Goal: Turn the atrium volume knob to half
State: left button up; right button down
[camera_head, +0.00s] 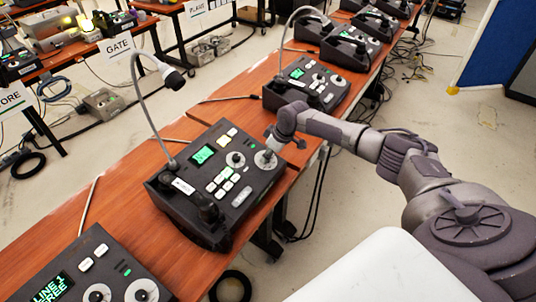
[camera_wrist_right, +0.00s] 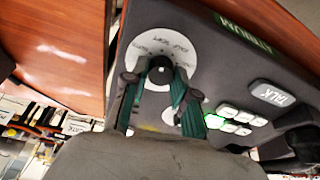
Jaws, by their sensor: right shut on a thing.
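A dark paging console with a gooseneck microphone stands on the wooden table in the head view, with a green screen (camera_head: 203,154). Its right-hand knob sits on a round white dial (camera_head: 265,161). In the right wrist view, a green-lettered label (camera_wrist_right: 246,36), seen upside down, appears to read ATRIUM. The black knob (camera_wrist_right: 160,71) is at the centre of its white dial (camera_wrist_right: 160,36); the dial's small words are hard to read. My right gripper (camera_wrist_right: 159,78) is shut on this knob, one finger on each side. In the head view my right gripper (camera_head: 271,138) partly covers the dial's upper edge. My left gripper is not in view.
A second dial (camera_head: 236,159) and several lit white buttons (camera_head: 222,182) are close on the left. Other consoles stand along the table (camera_head: 85,210), nearer (camera_head: 125,265) and farther (camera_head: 310,80). Bare floor (camera_head: 350,190) lies to the right.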

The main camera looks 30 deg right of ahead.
jog(key=shift+r+m+p, duration=0.2)
jog(key=shift+m+p, duration=1.5)
jog(key=m+p, duration=0.2)
jog(key=shift+m+t+h, duration=0.3)
jog(key=shift+m+h, duration=0.1)
jog(key=shift+f+m+p, duration=0.1)
jog(key=shift+m+p, duration=0.7)
jog(key=c, duration=0.9)
grip_release()
jog(key=shift+f, duration=0.1)
jog(key=v, duration=1.2)
jog(key=shift+a, duration=0.1)
